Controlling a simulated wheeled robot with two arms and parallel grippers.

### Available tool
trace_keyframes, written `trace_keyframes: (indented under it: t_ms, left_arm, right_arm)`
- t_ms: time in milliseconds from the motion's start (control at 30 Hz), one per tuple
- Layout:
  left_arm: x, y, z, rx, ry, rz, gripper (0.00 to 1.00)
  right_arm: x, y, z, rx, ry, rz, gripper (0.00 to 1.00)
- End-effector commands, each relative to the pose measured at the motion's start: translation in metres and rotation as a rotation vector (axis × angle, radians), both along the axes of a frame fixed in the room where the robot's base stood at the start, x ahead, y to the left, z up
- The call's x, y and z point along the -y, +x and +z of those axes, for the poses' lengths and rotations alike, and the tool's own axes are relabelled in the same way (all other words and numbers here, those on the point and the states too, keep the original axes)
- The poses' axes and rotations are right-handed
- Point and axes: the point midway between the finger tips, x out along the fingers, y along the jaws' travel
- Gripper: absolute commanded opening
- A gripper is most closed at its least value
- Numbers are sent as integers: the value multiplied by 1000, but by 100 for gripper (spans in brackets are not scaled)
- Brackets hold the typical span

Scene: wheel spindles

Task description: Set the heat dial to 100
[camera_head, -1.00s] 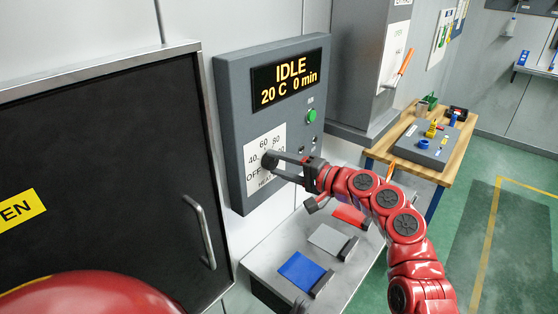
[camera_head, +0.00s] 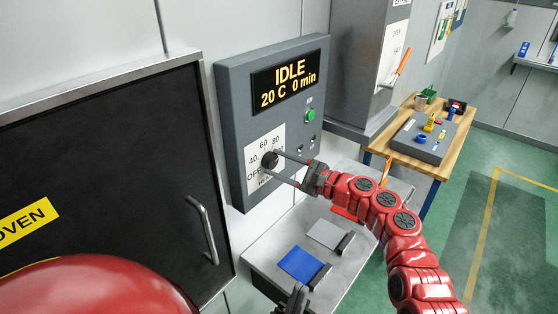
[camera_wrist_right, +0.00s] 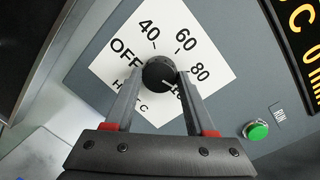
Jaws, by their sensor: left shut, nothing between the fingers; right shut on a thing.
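The heat dial (camera_head: 269,161) is a round black knob on a white scale plate (camera_head: 252,155) on the grey oven panel. My right gripper (camera_head: 273,162) is shut on the dial. In the right wrist view the dial (camera_wrist_right: 158,72) sits between the fingertips of the right gripper (camera_wrist_right: 159,82). A light pointer mark on it faces lower right, toward the label past 80, which a finger partly hides. OFF, 40, 60 and 80 are readable. The display (camera_head: 289,80) reads IDLE, 20 C, 0 min. My left gripper (camera_head: 297,300) is low at the bottom edge, empty and shut.
The oven door (camera_head: 100,170) with its handle (camera_head: 203,230) is at the left. A green button (camera_head: 310,115) is on the panel. A grey bench (camera_head: 335,262) below holds a blue plate (camera_head: 300,265) and a grey plate (camera_head: 324,233). A wooden table (camera_head: 450,150) stands behind.

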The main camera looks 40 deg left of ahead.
Motion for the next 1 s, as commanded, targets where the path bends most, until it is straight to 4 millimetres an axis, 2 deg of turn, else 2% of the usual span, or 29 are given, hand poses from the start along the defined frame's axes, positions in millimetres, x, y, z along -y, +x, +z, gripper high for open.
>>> trace_keyframes:
  t_ms: [433, 1000]
  left_arm:
    - [0, 0, 13, 0, 0, 0, 0]
    - [0, 0, 15, 0, 0, 0, 0]
  right_arm:
    - [0, 0, 0, -262, 20, -1, 0]
    - [0, 0, -2, -317, 24, 1, 0]
